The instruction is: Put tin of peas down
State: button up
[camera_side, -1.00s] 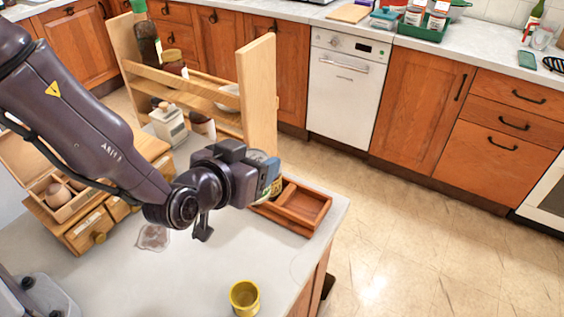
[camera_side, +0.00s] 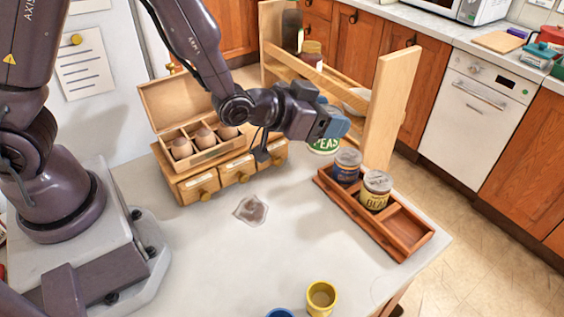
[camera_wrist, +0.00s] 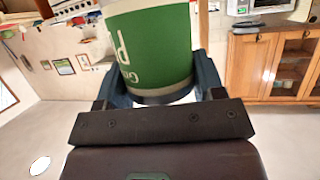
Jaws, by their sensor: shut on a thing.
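The tin of peas (camera_side: 323,146) has a green label reading PEAS. It shows below my gripper (camera_side: 333,125) in the side view, in front of the wooden rack, its upper part hidden by the gripper. In the wrist view the green tin (camera_wrist: 153,45) is between the two fingers of my gripper (camera_wrist: 160,88), which is shut on it. I cannot tell whether its base is clear of the counter. A brown wooden tray (camera_side: 417,238) stands to the right, holding a blue-labelled tin (camera_side: 346,167) and a cream-labelled tin (camera_side: 375,192). Its near-right section is empty.
The wooden rack (camera_side: 392,105) with jars stands behind. A small drawer chest (camera_side: 208,185) with an open box of eggs-like objects (camera_side: 202,143) is left. A yellow cup (camera_side: 321,297) and blue cup (camera_side: 280,313) stand near the front.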

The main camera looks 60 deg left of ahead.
jog(key=a+r+n+y, duration=0.2)
jog(key=a, duration=0.7)
jog(key=s+d+f+m+g+h, duration=0.4)
jog(key=s+d+f+m+h, duration=0.15)
jog(key=d+m, duration=0.2)
jog(key=s+d+f+m+g+h, duration=0.4)
jog(key=s+d+m+h, duration=0.2)
jog(key=s+d+h, duration=0.15)
jog(key=shift+y, duration=0.4)
jog(key=shift+w+d+f, duration=0.1)
jog(key=shift+w+f, duration=0.05)
jog(key=shift+f, duration=1.6)
jog(key=shift+w+f, duration=0.15)
jog(key=shift+f, duration=1.6)
jog(key=shift+f, duration=0.1)
jog(key=shift+f, duration=0.6)
jog(key=o, duration=1.1)
jog(key=shift+c, duration=0.2)
